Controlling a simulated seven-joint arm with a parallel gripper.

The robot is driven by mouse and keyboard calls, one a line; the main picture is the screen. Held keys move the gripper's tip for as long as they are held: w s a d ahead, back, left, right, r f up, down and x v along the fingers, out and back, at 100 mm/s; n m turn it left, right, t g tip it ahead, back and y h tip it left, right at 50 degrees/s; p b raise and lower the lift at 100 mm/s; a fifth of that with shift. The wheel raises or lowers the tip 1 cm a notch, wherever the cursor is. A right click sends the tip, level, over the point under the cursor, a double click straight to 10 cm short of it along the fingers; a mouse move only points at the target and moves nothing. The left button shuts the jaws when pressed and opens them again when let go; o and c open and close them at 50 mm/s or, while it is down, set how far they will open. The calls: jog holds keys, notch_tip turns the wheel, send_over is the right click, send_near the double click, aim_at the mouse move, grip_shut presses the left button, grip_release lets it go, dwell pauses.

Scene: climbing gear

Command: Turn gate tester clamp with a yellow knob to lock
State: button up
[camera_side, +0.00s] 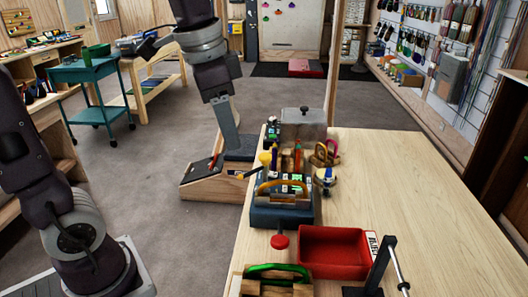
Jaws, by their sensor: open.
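The gate tester is a blue box (283,215) near the left edge of the wooden table. A wooden-backed clamp and a tan carabiner-like loop (282,187) sit on top of it. A small yellow knob (265,158) stands upright at the back left of this cluster. My gripper (231,143) hangs down to the left of the yellow knob, apart from it in the picture. It is open, and I see nothing held in it. Its fingertips are small and hard to make out. Which way the knob is turned cannot be told.
A red tray (335,252) and a black stand (383,268) are at the table's front. A green carabiner on a wooden block (275,280) lies front left. A grey-lidded box (303,128) stands behind the cluster. The table's right side (420,200) is clear.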

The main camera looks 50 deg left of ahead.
aim_at(265, 155)
jog(key=w+a+f+m+g, duration=0.1)
jog(key=w, duration=0.3)
jog(key=w+a+f+m, duration=0.1)
jog(key=w+f+m, duration=0.1)
jog(key=w, duration=0.2)
jog(key=w+a+f+m+g, duration=0.1)
jog(key=w+a, duration=0.1)
jog(key=w, duration=0.2)
jog(key=shift+f+g, duration=0.2)
jog(key=shift+g, duration=0.1)
notch_tip(265, 155, down, 7)
jog(key=shift+f, duration=0.1)
grip_shut()
dwell(0.3)
